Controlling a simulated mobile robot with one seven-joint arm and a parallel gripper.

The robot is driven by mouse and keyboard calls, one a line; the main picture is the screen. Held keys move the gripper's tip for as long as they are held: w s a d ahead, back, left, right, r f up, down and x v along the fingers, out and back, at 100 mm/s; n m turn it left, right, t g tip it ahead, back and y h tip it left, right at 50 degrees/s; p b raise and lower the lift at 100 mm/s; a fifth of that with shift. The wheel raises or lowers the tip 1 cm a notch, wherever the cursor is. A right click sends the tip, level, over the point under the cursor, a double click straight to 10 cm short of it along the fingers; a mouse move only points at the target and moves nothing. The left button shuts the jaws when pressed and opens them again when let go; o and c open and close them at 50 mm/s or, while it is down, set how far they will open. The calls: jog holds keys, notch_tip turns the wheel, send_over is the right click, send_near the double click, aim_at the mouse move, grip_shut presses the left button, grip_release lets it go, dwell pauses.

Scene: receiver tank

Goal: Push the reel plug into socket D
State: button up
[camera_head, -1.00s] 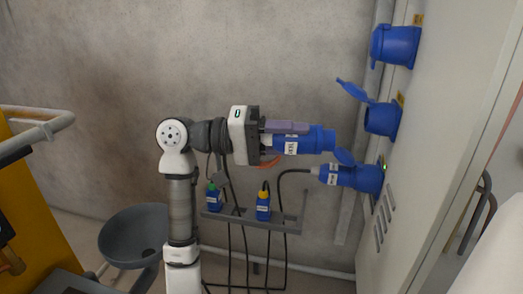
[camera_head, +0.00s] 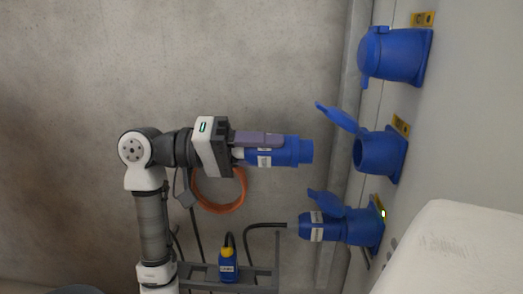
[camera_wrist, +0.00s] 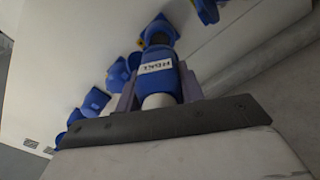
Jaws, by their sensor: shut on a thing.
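My gripper (camera_head: 270,146) is shut on a blue plug (camera_head: 292,153) with a white label, held roughly level with its nose pointing right. The plug also shows in the wrist view (camera_wrist: 158,82), nose away from the camera. To its right in the head view, apart from it by a gap, is a blue wall socket (camera_head: 380,155) with its lid raised and its mouth facing the plug. A yellow tag beside it is too small to read, so I cannot tell which socket is D. In the wrist view a blue socket (camera_wrist: 160,28) appears beyond the plug's nose.
Above is a blue socket with its lid closed (camera_head: 398,55). Below, a cabled blue plug (camera_head: 312,226) sits in another socket (camera_head: 362,228) beside a green light. Another blue plug (camera_head: 228,268) hangs on a grey rack. An orange cable loop (camera_head: 218,208) hangs behind the gripper.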

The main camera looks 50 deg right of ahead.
aim_at(305, 152)
jog(key=shift+d, duration=0.1)
jog(key=shift+p+x, duration=0.65)
jog(key=shift+x, duration=1.65)
jog(key=shift+b+x, duration=0.35)
jog(key=shift+x, duration=0.5)
jog(key=shift+b, duration=0.8)
jog(key=shift+b+x, duration=0.65)
jog(key=shift+x, duration=0.85)
jog(key=o, duration=1.1)
jog(key=shift+s, duration=0.15)
jog(key=shift+o, duration=0.2)
jog(key=p+v, duration=0.1)
jog(key=v, duration=1.1)
jog(key=shift+p, duration=0.3)
